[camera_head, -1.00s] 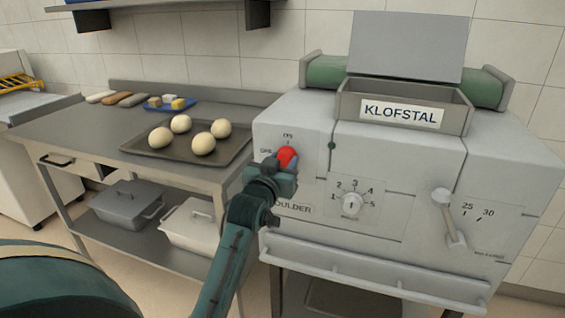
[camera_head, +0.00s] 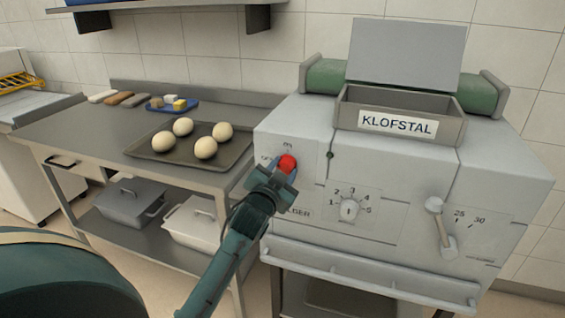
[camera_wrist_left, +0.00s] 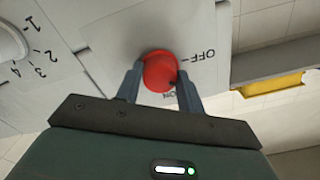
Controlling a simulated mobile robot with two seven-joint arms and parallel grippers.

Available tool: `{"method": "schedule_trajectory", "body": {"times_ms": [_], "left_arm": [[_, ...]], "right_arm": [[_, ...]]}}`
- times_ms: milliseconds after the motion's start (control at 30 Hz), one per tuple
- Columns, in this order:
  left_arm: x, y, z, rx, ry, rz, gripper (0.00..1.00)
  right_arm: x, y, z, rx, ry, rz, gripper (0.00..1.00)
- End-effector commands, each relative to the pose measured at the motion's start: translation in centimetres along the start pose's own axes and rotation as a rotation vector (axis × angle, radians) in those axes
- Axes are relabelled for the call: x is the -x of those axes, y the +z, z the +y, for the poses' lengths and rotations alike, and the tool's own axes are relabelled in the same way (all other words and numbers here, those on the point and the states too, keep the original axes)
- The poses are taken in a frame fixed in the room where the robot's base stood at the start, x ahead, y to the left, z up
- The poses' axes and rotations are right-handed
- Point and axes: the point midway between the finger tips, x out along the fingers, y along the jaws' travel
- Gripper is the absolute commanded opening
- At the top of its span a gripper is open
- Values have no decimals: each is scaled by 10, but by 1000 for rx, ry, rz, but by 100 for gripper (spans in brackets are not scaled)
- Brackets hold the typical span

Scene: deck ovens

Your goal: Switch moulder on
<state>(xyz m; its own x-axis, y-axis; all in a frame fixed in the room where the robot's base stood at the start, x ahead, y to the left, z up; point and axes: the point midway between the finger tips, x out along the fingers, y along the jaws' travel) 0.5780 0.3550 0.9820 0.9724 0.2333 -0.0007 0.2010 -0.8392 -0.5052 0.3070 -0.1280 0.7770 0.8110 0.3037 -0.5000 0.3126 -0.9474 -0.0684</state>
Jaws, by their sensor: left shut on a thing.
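The moulder (camera_head: 400,165) is a large pale grey machine marked KLOFSTAL, standing on the right. Its round red switch knob (camera_head: 287,164) is at the left of the front panel, and shows in the wrist view (camera_wrist_left: 160,71) beside OFF and ON labels. My left gripper (camera_head: 277,174) is at the panel, its fingers (camera_wrist_left: 161,82) on either side of the red knob and shut on it. The fingers partly hide the knob and labels, so I cannot tell which setting it points to. A small dark dot (camera_head: 330,155) sits right of the knob. My right gripper is not in view.
A numbered dial (camera_head: 348,209) and a lever (camera_head: 441,228) stick out of the panel to the right. Left of the moulder is a steel table (camera_head: 75,138) with a tray (camera_head: 150,152) of dough balls. Lidded bins stand on its lower shelf.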

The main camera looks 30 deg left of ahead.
Motion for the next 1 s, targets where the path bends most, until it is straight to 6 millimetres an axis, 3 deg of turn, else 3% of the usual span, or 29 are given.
{"method": "schedule_trajectory", "body": {"times_ms": [233, 1000], "left_arm": [[0, -2, -1, -240, 1, 0, 15], [0, -1, -1, -905, 0, 1, 15]], "right_arm": [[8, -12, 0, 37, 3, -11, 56], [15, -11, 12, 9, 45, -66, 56]]}}
